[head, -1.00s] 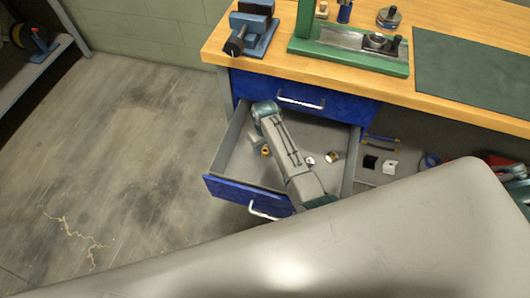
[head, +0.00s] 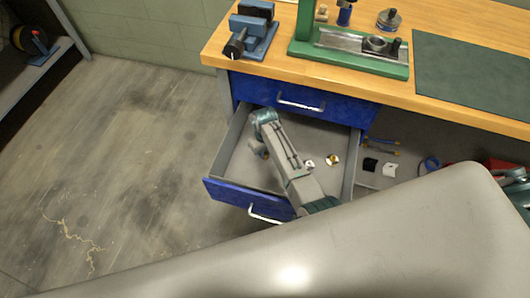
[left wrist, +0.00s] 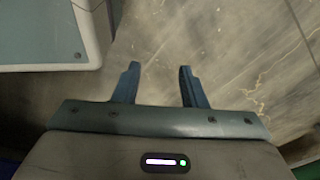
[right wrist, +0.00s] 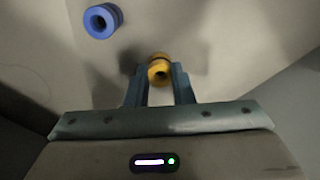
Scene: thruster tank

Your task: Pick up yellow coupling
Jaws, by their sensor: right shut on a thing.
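The yellow coupling (right wrist: 159,68) is a short ring between the fingertips of my right gripper (right wrist: 160,76) in the right wrist view. The gripper is shut on it, over the pale floor of the open drawer. In the head view my right gripper (head: 260,151) is at the left inside of the drawer, mostly behind my own arm, and the coupling is hidden there. I cannot tell whether the coupling is clear of the drawer floor. My left gripper (left wrist: 160,85) is open and empty above the concrete floor in the left wrist view.
A blue coupling (right wrist: 102,20) lies apart at upper left in the right wrist view. The open blue drawer (head: 245,198) also holds a white part (head: 309,163) and a brass part (head: 332,160). The wooden bench (head: 440,100) with a vise (head: 252,30) stands behind.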

